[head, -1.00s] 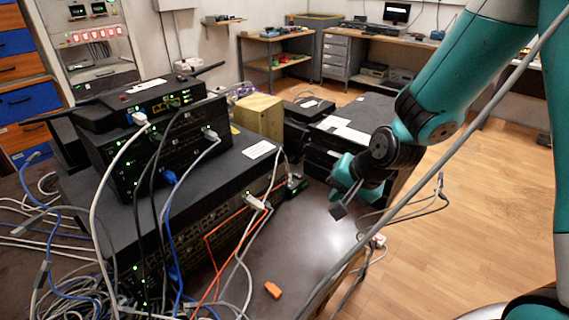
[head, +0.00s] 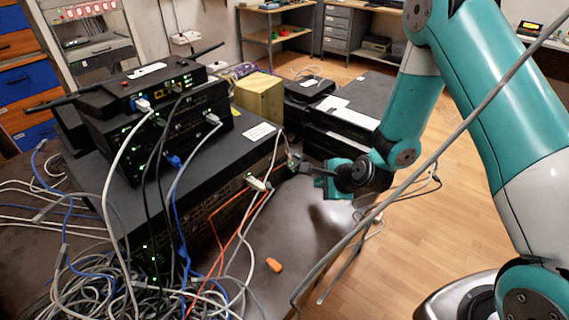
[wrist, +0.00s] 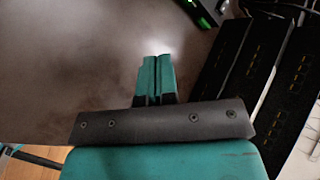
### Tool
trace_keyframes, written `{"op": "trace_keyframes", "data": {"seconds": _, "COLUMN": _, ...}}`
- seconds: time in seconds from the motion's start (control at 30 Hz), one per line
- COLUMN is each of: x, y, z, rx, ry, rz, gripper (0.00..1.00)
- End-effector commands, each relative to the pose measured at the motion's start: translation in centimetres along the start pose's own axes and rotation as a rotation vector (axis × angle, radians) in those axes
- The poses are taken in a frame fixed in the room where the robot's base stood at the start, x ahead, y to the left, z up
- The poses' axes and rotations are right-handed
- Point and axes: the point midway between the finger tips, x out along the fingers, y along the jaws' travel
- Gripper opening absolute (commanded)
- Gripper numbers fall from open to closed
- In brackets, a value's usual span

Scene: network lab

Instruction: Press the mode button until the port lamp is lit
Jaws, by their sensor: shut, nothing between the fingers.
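Green lamps show on the stacked switches. I cannot pick out the mode button or say which lamp is the port lamp.
White, blue, black and orange cables hang before the switches and pile up at front left. A loose orange piece (head: 274,265) lies on the tabletop (head: 310,235). A yellowish box (head: 260,97) and a black equipment stack (head: 350,115) stand behind. The tabletop's front right is mostly clear.

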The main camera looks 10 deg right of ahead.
Motion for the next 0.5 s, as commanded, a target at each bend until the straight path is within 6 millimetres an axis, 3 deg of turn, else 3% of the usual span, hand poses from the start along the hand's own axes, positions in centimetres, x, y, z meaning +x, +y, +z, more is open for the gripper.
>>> {"op": "trace_keyframes", "data": {"seconds": 0.5, "x": 4.7, "y": -3.4, "z": 3.5, "rx": -0.004, "ry": -0.002, "rz": 0.000, "gripper": 0.00}}
